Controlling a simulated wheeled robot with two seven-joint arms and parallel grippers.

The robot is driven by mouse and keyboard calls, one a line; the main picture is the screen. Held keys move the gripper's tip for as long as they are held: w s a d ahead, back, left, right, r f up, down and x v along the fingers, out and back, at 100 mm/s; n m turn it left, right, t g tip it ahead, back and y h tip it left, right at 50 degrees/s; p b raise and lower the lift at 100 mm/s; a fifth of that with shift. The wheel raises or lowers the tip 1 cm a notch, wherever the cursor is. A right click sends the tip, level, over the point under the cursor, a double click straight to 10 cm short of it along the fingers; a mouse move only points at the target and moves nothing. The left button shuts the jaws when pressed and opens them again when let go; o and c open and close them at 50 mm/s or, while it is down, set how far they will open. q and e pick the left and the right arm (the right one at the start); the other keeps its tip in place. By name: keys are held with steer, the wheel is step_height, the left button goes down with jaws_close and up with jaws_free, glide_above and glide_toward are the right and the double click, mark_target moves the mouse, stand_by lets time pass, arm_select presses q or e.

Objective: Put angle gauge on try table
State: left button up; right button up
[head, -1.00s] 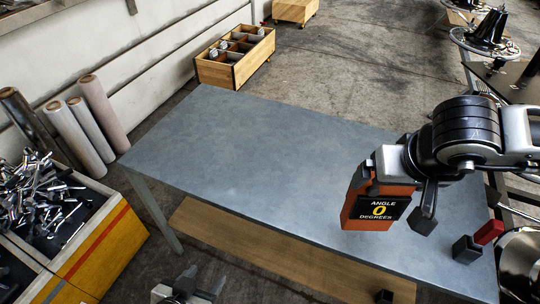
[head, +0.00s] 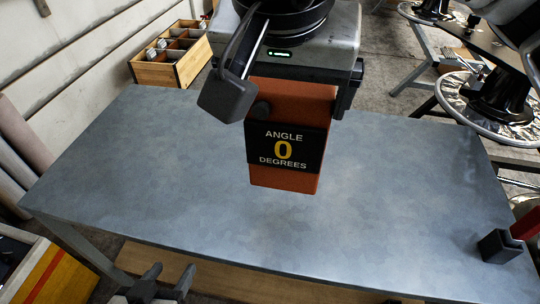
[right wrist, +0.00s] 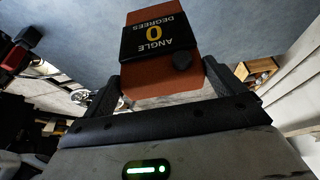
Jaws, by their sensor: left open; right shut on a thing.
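The angle gauge (head: 290,140) is an orange block with a black label reading "ANGLE 0 DEGREES". My right gripper (head: 290,90) is shut on its upper end and holds it in front of the grey-blue table (head: 130,190) in the head view; the gauge hides part of the tabletop. In the right wrist view the gauge (right wrist: 160,50) sits between the two fingers of the gripper (right wrist: 165,80). Whether the gauge touches the table cannot be told. My left gripper (head: 165,278) is open and empty by the table's front edge.
A black and red object (head: 505,240) stands at the table's right corner. A wooden crate with compartments (head: 172,55) is behind the table on the floor. A yellow-sided bin (head: 50,280) is at lower left. Most of the tabletop is clear.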

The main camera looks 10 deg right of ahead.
steer(key=w+f, duration=1.3)
steer(key=w, duration=0.1)
steer(key=shift+d+f+p, duration=0.15)
steer(key=shift+d+p, duration=0.2)
steer(key=shift+d, duration=0.05)
steer(key=o, duration=1.1)
steer(key=v, duration=1.2)
steer(key=shift+s, duration=0.15)
